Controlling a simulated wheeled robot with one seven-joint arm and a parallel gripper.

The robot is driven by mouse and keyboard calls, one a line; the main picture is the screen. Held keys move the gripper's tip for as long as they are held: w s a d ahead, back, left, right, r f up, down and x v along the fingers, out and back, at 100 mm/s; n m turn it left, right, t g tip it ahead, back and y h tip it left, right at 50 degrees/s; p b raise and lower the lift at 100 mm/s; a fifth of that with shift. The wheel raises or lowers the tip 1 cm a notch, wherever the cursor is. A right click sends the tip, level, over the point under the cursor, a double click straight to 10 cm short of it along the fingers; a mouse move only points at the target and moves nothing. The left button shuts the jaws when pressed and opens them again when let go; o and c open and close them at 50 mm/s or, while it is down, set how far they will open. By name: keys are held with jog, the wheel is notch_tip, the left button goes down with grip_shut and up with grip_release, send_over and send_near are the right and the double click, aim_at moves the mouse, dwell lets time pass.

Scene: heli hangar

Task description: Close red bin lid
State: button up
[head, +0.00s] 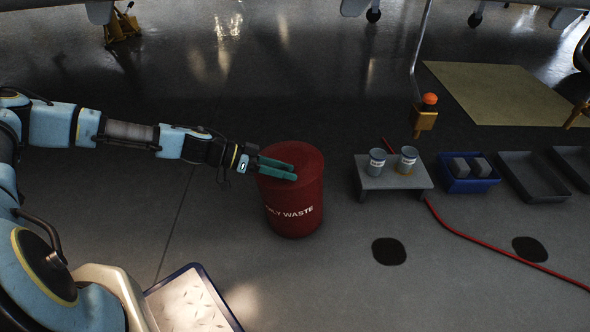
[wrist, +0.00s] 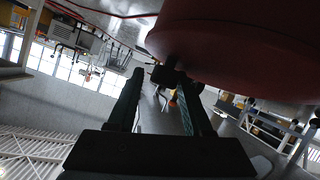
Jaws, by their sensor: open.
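The red bin (head: 292,212) stands upright on the floor in the middle of the head view, with white lettering that ends in "WASTE" on its side. Its red lid (head: 306,158) appears to lie over the top; I cannot tell whether it is fully seated. My gripper (head: 294,171) reaches in from the left, its green fingers across the left part of the lid in the picture. In the wrist view, my gripper (wrist: 162,97) is open with its fingers apart and nothing held between them. A large red rounded surface (wrist: 245,45) of the bin is close beside the fingers. Contact is unclear.
A low grey stand (head: 393,179) with two cups is right of the bin. A blue crate (head: 467,184) with grey blocks and dark trays (head: 535,177) stand farther right. A red hose (head: 500,252) crosses the floor. A white blue-edged tray (head: 190,303) is at the bottom.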

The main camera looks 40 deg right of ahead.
jog(key=p+v, duration=0.1)
jog(key=v, duration=0.6)
jog(key=shift+w+a+r+p, duration=0.2)
jog(key=shift+w+p, duration=0.1)
jog(key=shift+p, duration=0.1)
jog(key=w+a+r+n+t+y+p, duration=0.15)
jog(key=a+n+y, duration=0.25)
jog(key=a, duration=0.6)
jog(key=w+a+r+n+t+y, duration=0.1)
jog(key=a+r+n+t+y, duration=0.2)
jog(key=a, duration=0.7)
jog(key=a+r+n+t+y+p, duration=0.25)
jog(key=a+r+n+t, duration=0.35)
jog(key=a+r+n, duration=1.1)
notch_tip(320, 180, up, 39)
jog(key=m+p, duration=0.3)
jog(key=p, duration=3.4)
jog(key=shift+w+d+r+g+y, duration=0.25)
jog(key=shift+w+d+g+y, duration=0.15)
jog(key=shift+w+y, duration=0.1)
